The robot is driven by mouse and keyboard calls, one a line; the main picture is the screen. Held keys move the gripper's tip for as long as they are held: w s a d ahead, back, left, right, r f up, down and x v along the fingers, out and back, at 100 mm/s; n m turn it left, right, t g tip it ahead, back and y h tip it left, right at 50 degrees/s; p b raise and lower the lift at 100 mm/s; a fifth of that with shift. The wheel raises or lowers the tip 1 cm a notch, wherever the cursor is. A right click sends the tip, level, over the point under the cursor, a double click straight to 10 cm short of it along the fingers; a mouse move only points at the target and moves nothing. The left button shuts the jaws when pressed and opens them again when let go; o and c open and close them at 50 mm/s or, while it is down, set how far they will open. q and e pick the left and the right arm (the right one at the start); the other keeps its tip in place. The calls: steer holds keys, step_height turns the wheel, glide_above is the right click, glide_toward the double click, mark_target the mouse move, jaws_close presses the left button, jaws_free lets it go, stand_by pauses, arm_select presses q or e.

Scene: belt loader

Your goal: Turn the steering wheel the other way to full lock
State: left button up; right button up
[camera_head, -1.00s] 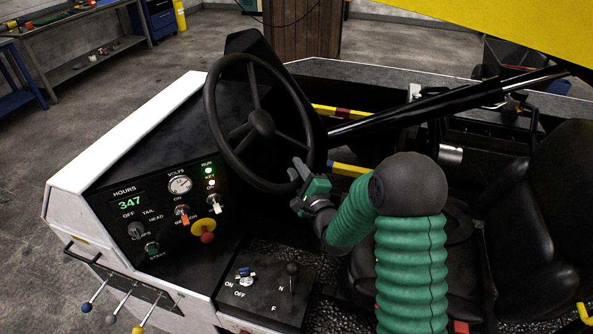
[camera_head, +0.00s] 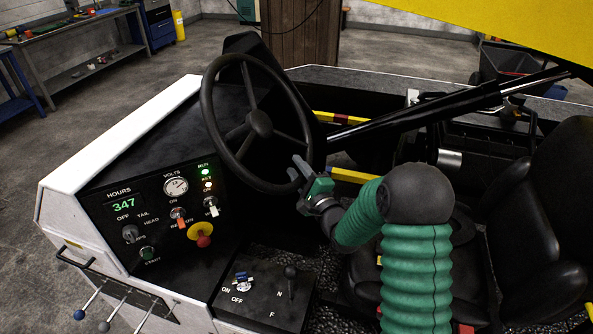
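The black steering wheel (camera_head: 259,124) stands tilted above the dark control panel, left of the picture's middle. I cannot tell whether the fingers are closed on the rim. The green-sleeved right arm comes from the lower right. My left gripper is not in view.
The panel carries an hours display (camera_head: 124,205), a volts gauge (camera_head: 175,187), switches and a yellow-red stop button (camera_head: 203,237). A lever box (camera_head: 262,295) lies below the wheel. A black seat (camera_head: 540,215) is at right. Levers (camera_head: 105,326) stick out at lower left.

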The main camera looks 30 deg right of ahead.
steer(key=shift+o, duration=1.3)
steer(key=shift+w, duration=0.1)
steer(key=s+a+f+p, duration=0.1)
steer(key=s+p, duration=0.6)
steer(key=s, duration=0.9)
steer(key=shift+s+f, duration=0.2)
steer(key=shift+f, duration=0.05)
steer(key=shift+a, duration=0.1)
